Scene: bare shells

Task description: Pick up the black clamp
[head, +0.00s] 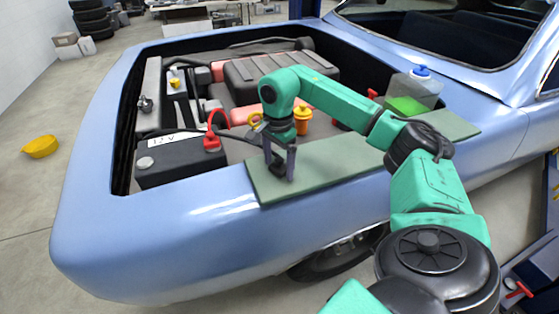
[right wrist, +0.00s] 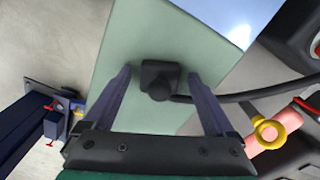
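The black clamp (right wrist: 158,76) lies on the green mat (right wrist: 130,45) in the right wrist view, between the two fingers of my right gripper. A black cable (right wrist: 235,97) runs from it to the right. The fingers are apart, with a gap showing on each side of the clamp. In the head view my right gripper (head: 281,174) points down at the left end of the mat (head: 345,160) on the car's fender. My left gripper is not in view.
A 12 V battery (head: 180,165) with a red clamp (head: 211,141) stands left of my gripper. A jug of green liquid (head: 408,95) stands at the mat's right end.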

